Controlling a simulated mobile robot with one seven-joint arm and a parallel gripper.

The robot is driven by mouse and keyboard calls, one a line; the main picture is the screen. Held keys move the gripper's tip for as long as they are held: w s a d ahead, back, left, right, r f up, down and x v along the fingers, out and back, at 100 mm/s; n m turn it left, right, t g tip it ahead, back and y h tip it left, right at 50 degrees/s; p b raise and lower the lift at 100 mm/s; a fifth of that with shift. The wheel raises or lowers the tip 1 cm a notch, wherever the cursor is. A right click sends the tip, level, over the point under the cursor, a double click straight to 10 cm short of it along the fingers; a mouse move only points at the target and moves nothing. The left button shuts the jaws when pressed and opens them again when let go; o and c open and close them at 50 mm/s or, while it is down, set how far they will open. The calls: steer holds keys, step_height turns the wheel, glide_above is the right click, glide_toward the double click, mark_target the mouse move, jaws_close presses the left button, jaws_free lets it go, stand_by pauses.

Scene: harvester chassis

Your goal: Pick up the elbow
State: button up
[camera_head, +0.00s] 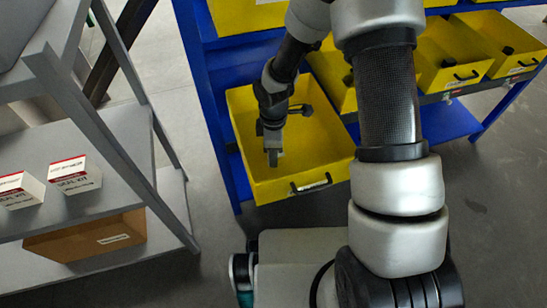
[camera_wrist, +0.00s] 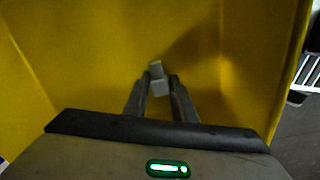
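A small grey piece, which I take to be the elbow (camera_wrist: 157,70), shows between my fingertips in the wrist view. It has a squarish lower block and a smaller end sticking out past the tips. My gripper (camera_wrist: 159,84) has a finger on each side of it, with no clear gap, so it looks shut on the piece. In the head view my gripper (camera_head: 272,146) points down inside a yellow bin (camera_head: 242,140). There, the piece at its tip is too small to make out well. I cannot tell whether it touches the bin floor.
The yellow bin's walls surround my gripper. More yellow bins (camera_head: 440,70) with dark parts stand to the right on a blue rack (camera_head: 207,90). A grey shelf (camera_head: 120,150) at left holds white boxes (camera_head: 75,176) and a cardboard box (camera_head: 90,238). Bare floor lies between.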

steer(key=shift+r, duration=0.1)
jaws_close()
step_height(320, 180, up, 10)
steer(key=p, duration=0.3)
step_height(320, 180, up, 4)
steer(key=p, duration=0.4)
steer(key=shift+s, duration=0.15)
steer(key=s+d+b, duration=0.3)
steer(key=s+d, duration=0.1)
steer(key=s, duration=0.9)
steer(key=shift+s, duration=0.25)
stand_by(0.4)
